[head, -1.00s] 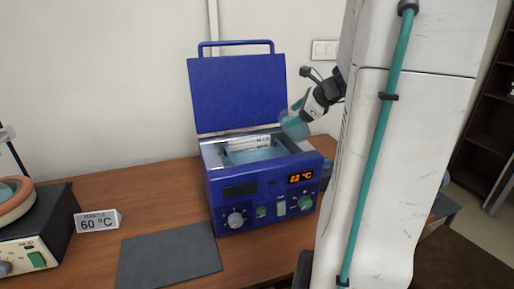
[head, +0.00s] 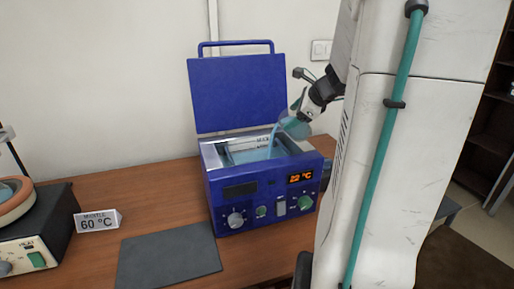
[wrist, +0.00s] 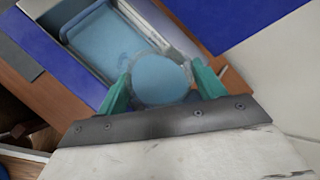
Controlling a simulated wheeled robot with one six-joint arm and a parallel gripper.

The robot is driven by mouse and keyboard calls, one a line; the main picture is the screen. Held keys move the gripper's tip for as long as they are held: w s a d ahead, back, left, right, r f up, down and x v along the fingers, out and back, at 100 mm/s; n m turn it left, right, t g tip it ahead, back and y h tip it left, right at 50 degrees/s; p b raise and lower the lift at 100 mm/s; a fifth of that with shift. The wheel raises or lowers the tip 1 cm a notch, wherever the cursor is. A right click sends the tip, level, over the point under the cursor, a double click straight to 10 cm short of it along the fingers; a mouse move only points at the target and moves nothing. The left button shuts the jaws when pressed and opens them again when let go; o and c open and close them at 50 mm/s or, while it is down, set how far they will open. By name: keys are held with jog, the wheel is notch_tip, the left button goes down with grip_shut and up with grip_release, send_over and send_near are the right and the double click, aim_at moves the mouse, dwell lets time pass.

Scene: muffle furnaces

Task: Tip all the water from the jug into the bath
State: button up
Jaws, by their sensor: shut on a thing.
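The blue water bath (head: 262,193) stands on the bench with its lid (head: 238,95) raised. Bluish water (head: 245,156) shows in its basin, which is also in the wrist view (wrist: 110,45). My gripper (head: 303,105) is above the bath's right side. It is shut on the clear jug (head: 295,126), which is tilted down to the left over the open basin. A stream of water (head: 271,146) runs from the jug into the bath. In the wrist view the jug (wrist: 160,80) sits between the two green fingers. How much water is left in it I cannot tell.
A dark grey mat (head: 168,255) lies in front of the bath on the left. A "60 °C" sign (head: 98,221) and a heating mantle (head: 35,230) stand at the far left. The raised lid closes off the back of the bath. My arm hides the right side.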

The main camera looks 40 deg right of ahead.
jog(key=shift+a, duration=0.1)
dwell(0.4)
jog(key=shift+h, duration=0.3)
jog(key=shift+w+a+f+n+g+h, duration=0.3)
jog(key=shift+a+n+g+h, duration=0.15)
jog(key=shift+n+h, duration=0.2)
dwell(1.0)
jog(key=shift+h, duration=0.25)
jog(key=shift+a+f+g, duration=0.15)
jog(key=shift+g, duration=0.2)
jog(key=shift+w+a+f+h, duration=0.1)
jog(key=shift+h, duration=0.2)
jog(key=shift+f+n, duration=0.1)
jog(key=shift+n, duration=0.15)
jog(key=shift+w+a+f+h, duration=0.1)
jog(key=shift+a+h, duration=0.05)
jog(key=shift+h, duration=0.15)
jog(key=shift+a+f, duration=0.1)
dwell(0.6)
